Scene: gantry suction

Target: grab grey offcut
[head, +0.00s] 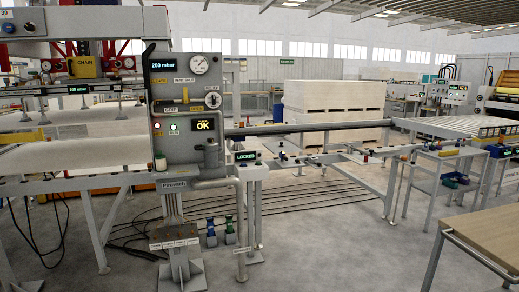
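I cannot make out a grey offcut anywhere in the head view. Neither of my grippers is in view, so I cannot see whether they hold anything. A wooden-topped table (497,234) stands at the lower right, cut off by the picture edge, and its visible top is bare. A large pale board (75,153) lies flat on the frame at the left, under the gantry.
A grey control panel (186,140) on a post stands ahead, left of centre. A rail (310,127) runs right from it. Stacked pale boards (333,112) stand behind. A shelf cart (450,186) holds coloured bins. Cables cross the floor. Open floor (340,255) lies in front.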

